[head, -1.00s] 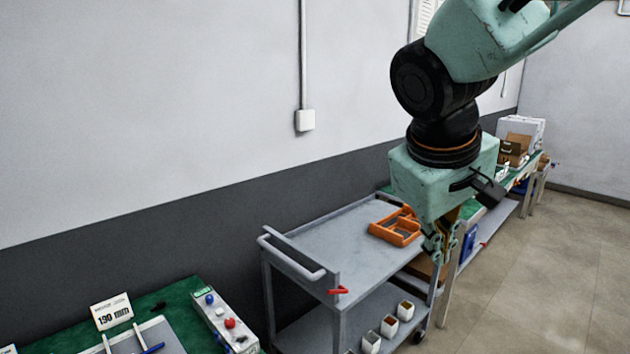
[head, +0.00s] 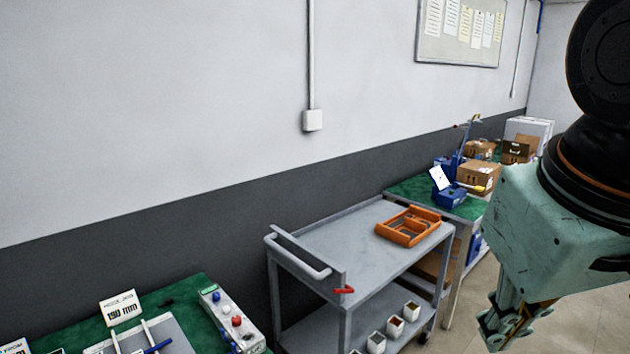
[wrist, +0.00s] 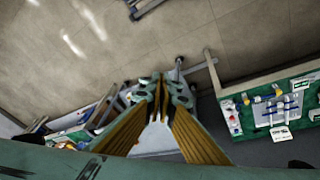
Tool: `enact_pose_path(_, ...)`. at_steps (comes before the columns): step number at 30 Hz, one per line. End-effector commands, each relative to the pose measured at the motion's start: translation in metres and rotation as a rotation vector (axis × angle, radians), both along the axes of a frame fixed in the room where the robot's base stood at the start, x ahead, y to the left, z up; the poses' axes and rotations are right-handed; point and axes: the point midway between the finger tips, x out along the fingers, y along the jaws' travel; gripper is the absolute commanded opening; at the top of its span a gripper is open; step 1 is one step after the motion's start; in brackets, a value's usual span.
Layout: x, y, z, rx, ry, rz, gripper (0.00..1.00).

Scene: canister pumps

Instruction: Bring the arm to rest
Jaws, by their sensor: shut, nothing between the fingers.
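My gripper (head: 507,332) hangs at the lower right of the head view, over the tiled floor in front of the cart. Its mint-green housing and black wrist joint fill the right edge. In the wrist view my gripper (wrist: 163,80) points out over the floor, with its two fingers brought together at the tips and nothing between them. It touches nothing that I can see.
A grey cart (head: 325,237) holds an orange tray (head: 408,227) on top and several small white cups below. A green bench (head: 185,310) with a control box (head: 232,320) is at lower left. Another bench (head: 415,190) with boxes stands behind. Floor (wrist: 120,30) is open.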

Motion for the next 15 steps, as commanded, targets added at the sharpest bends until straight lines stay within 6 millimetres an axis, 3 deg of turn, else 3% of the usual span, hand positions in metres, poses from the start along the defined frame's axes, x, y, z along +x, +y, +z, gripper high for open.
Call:
enact_pose_path(6, -0.035, 0.008, -0.004, 0.060, -0.011, -0.043, 0.00)
enact_pose_path(15, -0.057, 0.015, -0.008, 0.106, -0.018, -0.070, 0.00)
